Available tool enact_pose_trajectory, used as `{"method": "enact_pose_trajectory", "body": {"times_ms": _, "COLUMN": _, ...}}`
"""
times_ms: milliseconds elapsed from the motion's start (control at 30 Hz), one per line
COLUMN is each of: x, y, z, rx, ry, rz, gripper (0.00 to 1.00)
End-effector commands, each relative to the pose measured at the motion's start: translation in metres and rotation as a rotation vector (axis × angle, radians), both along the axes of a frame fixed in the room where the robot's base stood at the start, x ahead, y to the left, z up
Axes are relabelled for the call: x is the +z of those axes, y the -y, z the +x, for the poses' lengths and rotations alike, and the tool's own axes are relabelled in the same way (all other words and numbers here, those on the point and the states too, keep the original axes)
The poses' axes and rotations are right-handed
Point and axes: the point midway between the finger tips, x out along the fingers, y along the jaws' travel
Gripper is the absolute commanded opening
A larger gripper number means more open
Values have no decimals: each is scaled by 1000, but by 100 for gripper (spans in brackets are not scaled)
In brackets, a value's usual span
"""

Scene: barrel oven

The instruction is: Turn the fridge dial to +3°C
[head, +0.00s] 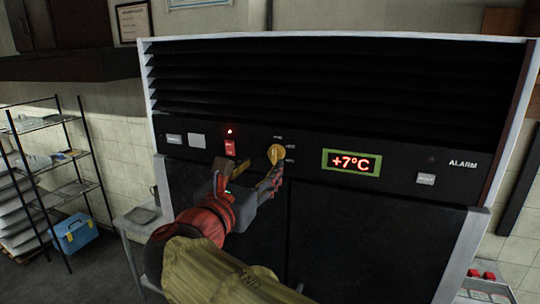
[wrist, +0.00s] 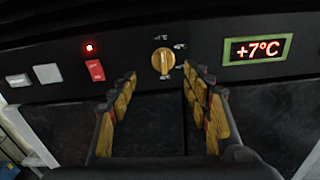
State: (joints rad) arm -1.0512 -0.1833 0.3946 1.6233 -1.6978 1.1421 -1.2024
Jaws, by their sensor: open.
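The yellow fridge dial (head: 276,153) sits on the black control panel, left of the display. In the wrist view the dial (wrist: 163,61) shows whole, its grip ridge close to upright, with small white marks around its right side. The display (head: 351,163) reads +7°C in red, and it also reads so in the wrist view (wrist: 257,49). My gripper (head: 246,177) is just below and in front of the dial. In the wrist view my gripper (wrist: 161,77) is open and empty, its fingers on either side below the dial, apparently not touching it.
A red switch (head: 230,148) under a lit red lamp (head: 230,131) and pale buttons (head: 197,141) are left of the dial. An alarm button (head: 426,179) is at the right. Black louvres (head: 330,85) lie above. A wire shelf (head: 50,165) stands at the left.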

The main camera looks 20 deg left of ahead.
Motion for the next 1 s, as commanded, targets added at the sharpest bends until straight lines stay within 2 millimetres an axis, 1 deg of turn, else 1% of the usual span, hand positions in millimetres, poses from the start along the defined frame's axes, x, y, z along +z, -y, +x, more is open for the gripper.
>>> {"method": "enact_pose_trajectory", "body": {"times_ms": 133, "x": 0, "y": 2, "z": 2, "rx": -5, "ry": -5, "rz": -74, "gripper": 49}}
{"method": "enact_pose_trajectory", "body": {"times_ms": 233, "x": 0, "y": 3, "z": 10, "rx": -7, "ry": -7, "rz": -81, "gripper": 49}}
{"method": "enact_pose_trajectory", "body": {"times_ms": 500, "x": 0, "y": 7, "z": 51, "rx": -7, "ry": -8, "rz": -79, "gripper": 49}}
{"method": "enact_pose_trajectory", "body": {"times_ms": 600, "x": 0, "y": 8, "z": 64, "rx": -7, "ry": -9, "rz": -78, "gripper": 49}}
{"method": "enact_pose_trajectory", "body": {"times_ms": 700, "x": 0, "y": 8, "z": 72, "rx": -6, "ry": -8, "rz": -78, "gripper": 49}}
{"method": "enact_pose_trajectory", "body": {"times_ms": 800, "x": -1, "y": 9, "z": 77, "rx": -6, "ry": -8, "rz": -77, "gripper": 49}}
{"method": "enact_pose_trajectory", "body": {"times_ms": 1000, "x": -1, "y": 8, "z": 78, "rx": -4, "ry": -8, "rz": -76, "gripper": 49}}
